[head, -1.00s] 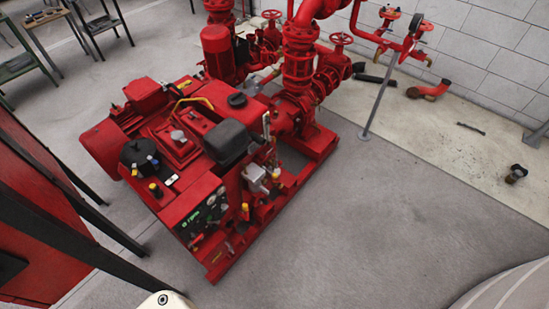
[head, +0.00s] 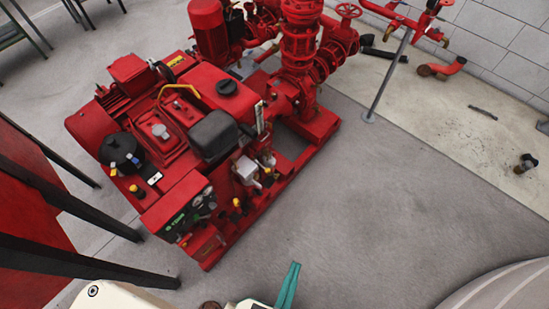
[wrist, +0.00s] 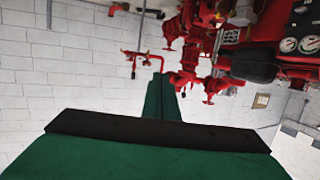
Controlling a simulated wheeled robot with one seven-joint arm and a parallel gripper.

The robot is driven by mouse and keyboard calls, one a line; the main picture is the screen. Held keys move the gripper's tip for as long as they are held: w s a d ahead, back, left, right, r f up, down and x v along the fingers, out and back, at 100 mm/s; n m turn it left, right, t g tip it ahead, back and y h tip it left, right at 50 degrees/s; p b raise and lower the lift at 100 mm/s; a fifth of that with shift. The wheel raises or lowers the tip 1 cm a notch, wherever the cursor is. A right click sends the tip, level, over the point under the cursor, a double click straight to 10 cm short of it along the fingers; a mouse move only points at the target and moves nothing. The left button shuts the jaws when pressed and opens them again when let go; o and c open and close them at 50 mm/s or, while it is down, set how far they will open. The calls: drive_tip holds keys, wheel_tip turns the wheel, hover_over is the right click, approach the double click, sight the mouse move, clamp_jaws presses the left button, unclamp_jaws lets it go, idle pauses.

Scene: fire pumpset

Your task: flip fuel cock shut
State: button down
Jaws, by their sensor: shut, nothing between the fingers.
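The red pumpset engine (head: 185,185) stands left of centre in the head view, with a gauge panel (head: 190,212) on its near end. Small metal and white fittings (head: 247,168) sit on its right side, below a black box (head: 214,136). The fuel cock is too small to pick out among them. My gripper (head: 289,284) shows teal fingers at the bottom of the head view, shut and empty, over bare floor and apart from the engine. In the wrist view its green fingers (wrist: 160,97) point toward red pipework, with the gauges at upper right.
Red pump pipework (head: 300,60) rises behind the engine. A grey post (head: 388,75) stands right of it. Dark legs and a red panel (head: 28,190) are at the left. The grey floor (head: 350,200) right of the engine is clear.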

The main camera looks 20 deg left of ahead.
drive_tip(key=w+a+f+m+g+y, duration=0.1)
drive_tip(key=w+f+m+g, duration=0.15)
drive_tip(key=w+f, duration=0.65)
drive_tip(key=w+f+m+g+y, duration=0.1)
drive_tip(key=w+f+m, duration=0.4)
drive_tip(key=f, duration=0.7)
drive_tip(key=w+a+f+m+g+y, duration=0.1)
drive_tip(key=w+a+y, duration=0.2)
drive_tip(key=w, duration=0.6)
drive_tip(key=w+a+f+m+y, duration=0.1)
drive_tip(key=w+a+m+y, duration=0.1)
drive_tip(key=w+a, duration=0.6)
drive_tip(key=shift+w+a+g+y, duration=0.2)
drive_tip(key=shift+w+g+y, duration=0.2)
drive_tip(key=shift+w, duration=0.45)
